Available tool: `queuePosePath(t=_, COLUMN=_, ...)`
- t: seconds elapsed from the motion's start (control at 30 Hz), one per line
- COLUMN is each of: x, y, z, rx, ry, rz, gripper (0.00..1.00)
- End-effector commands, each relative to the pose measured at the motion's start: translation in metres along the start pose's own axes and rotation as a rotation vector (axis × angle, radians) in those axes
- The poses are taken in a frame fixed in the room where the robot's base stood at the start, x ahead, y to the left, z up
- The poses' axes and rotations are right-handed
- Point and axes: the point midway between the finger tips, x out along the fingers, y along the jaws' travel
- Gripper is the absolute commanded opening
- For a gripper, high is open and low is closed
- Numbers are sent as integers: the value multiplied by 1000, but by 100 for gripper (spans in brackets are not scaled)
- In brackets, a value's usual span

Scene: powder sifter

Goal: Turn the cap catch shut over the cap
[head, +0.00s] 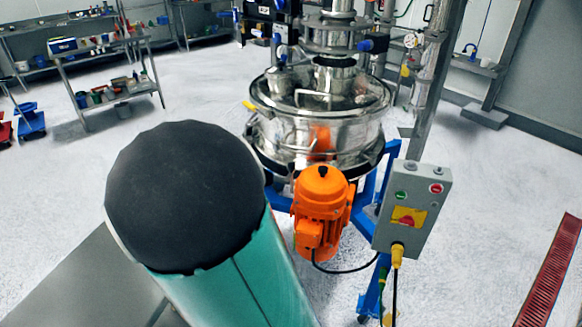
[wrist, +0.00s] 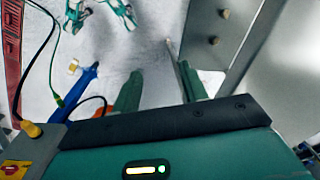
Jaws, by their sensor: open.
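The steel powder sifter (head: 310,135) stands upright at the centre of the head view, with a lid and a short open-topped neck. I cannot make out the cap or its catch in either view; they may be hidden or too small. My gripper (wrist: 158,85) shows in the wrist view as two green fingers set apart, open and empty, over the pale floor. The gripper does not show in the head view, where my own teal arm with its dark end fills the lower left.
The orange motor (head: 321,205) and grey control box (head: 412,210) stand at the sifter's front. The box also shows in the wrist view (wrist: 35,150). A blue frame (head: 375,185) carries the sifter. Shelves (head: 105,70) stand far left; a red floor grate (head: 555,275) lies right.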

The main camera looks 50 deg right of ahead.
Motion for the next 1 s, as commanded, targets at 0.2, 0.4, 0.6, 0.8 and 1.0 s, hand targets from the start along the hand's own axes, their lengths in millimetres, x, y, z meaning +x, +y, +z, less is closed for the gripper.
queuePosePath(t=0.2, x=55, y=52, z=-32, rx=207, ry=102, rz=187, gripper=43)
queuePosePath(t=0.4, x=77, y=105, z=-71, rx=353, ry=285, rz=341, gripper=43)
queuePosePath(t=0.6, x=68, y=151, z=-117, rx=444, ry=541, rz=460, gripper=43)
queuePosePath(t=0.8, x=27, y=177, z=-167, rx=473, ry=853, rz=526, gripper=43)
queuePosePath(t=1.0, x=-37, y=169, z=-212, rx=434, ry=1193, rz=518, gripper=43)
